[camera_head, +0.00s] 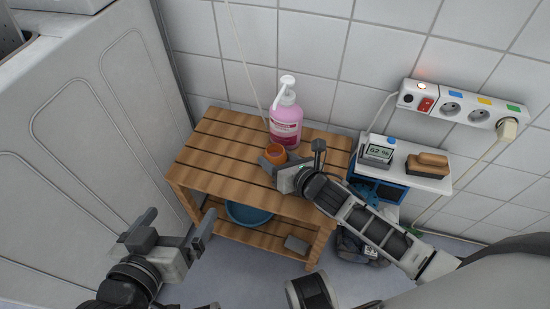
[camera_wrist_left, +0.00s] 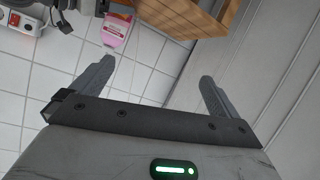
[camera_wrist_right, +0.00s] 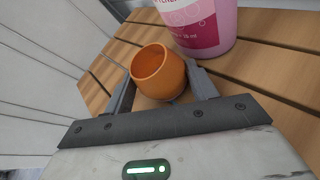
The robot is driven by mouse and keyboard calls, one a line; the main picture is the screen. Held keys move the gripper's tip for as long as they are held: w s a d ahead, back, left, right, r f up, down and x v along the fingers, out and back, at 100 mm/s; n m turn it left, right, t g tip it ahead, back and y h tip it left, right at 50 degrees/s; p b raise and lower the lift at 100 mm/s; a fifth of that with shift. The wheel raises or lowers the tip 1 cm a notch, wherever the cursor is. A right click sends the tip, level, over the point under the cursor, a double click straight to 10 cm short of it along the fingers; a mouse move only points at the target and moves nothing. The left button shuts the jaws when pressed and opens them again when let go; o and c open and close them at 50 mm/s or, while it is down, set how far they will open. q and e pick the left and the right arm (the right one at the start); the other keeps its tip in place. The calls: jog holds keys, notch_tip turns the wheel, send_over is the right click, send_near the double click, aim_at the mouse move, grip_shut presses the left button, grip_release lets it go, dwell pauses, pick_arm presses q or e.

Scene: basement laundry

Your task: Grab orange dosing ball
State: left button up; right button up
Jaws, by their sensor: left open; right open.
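The orange dosing ball (camera_head: 275,152) stands on the slatted wooden bench, in front of a pink pump bottle (camera_head: 286,120). In the right wrist view the ball (camera_wrist_right: 158,73) is a round cup with its opening facing up. My right gripper (camera_head: 272,160) is open, with its fingers on either side of the ball; whether they touch it I cannot tell. The right wrist view shows the same fingers (camera_wrist_right: 160,88) around it. My left gripper (camera_head: 172,232) is open and empty, left of the bench in the head view. It also shows open in the left wrist view (camera_wrist_left: 156,75).
The wooden bench (camera_head: 215,160) has a lower shelf with a blue basin (camera_head: 248,213). A small white shelf (camera_head: 410,174) at right holds a display (camera_head: 378,153) and a brush (camera_head: 428,164). A power strip (camera_head: 460,104) is on the tiled wall. A white appliance (camera_head: 90,130) stands at left.

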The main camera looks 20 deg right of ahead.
jog(key=c, duration=0.7)
jog(key=shift+r, duration=0.15)
